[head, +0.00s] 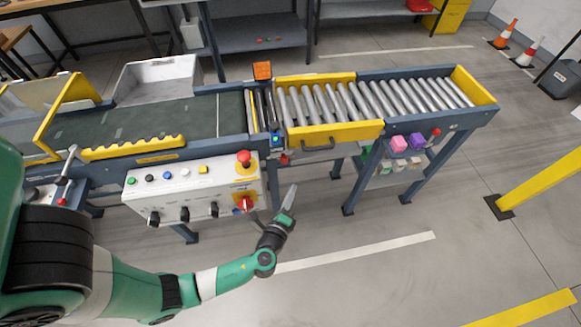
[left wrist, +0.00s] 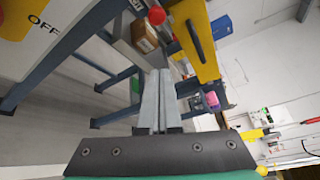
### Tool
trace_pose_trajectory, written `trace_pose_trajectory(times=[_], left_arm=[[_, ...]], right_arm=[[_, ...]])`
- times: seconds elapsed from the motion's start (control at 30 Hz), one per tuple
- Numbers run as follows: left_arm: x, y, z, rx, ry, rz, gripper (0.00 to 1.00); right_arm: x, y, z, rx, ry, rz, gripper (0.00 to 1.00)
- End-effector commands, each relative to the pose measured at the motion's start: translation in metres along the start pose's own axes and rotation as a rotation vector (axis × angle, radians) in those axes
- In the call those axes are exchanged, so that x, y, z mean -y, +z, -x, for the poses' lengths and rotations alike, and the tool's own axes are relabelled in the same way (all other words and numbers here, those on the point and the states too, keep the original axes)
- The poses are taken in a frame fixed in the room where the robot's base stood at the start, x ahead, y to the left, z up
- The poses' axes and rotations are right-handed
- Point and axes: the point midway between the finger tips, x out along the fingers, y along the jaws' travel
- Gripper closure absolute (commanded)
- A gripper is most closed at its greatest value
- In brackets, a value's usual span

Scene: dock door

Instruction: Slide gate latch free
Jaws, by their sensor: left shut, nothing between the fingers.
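The yellow gate section (head: 350,131) of the roller conveyor has a dark handle (head: 318,146) on its front. A small red knob (head: 284,159) sits below the gate's left end, at the joint with the belt section. I take it for the latch knob but cannot be sure. My left gripper (head: 291,190) is shut and empty, in front of and below this knob, apart from it. In the left wrist view the shut fingers (left wrist: 160,72) point toward the yellow panel (left wrist: 200,55) with its black handle (left wrist: 193,42). A red knob (left wrist: 157,15) shows beyond the fingertips.
A white control box (head: 185,190) with buttons and a red knob (head: 243,158) stands left of my gripper. Another red knob (head: 435,132) is at the conveyor's right. Pink and purple blocks (head: 408,143) sit under the rollers. The floor in front is free.

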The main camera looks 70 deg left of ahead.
Motion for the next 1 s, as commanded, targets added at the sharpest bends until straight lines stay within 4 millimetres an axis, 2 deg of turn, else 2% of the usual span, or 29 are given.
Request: trace_pose_trajectory(times=[0.17,0.53,0.6,0.73,1.0], left_arm=[[-0.002,0.000,-0.021,0.004,0.001,0.002,1.00],[-0.003,0.000,-0.101,0.005,0.000,0.003,1.00],[0.003,0.015,-0.094,0.003,0.002,0.002,1.00],[0.002,0.031,-0.088,0.002,0.002,0.002,1.00],[0.000,0.038,-0.085,0.000,0.000,0.001,1.00]], right_arm=[[0.000,0.006,0.006,0.000,0.000,0.000,0.50],[0.000,0.023,0.025,0.000,0.000,0.000,0.50],[0.000,0.015,0.016,0.001,0.000,0.000,0.50],[0.000,0.010,0.011,-0.001,0.000,0.000,0.50],[0.000,0.010,0.011,0.000,0.000,0.000,0.50]])
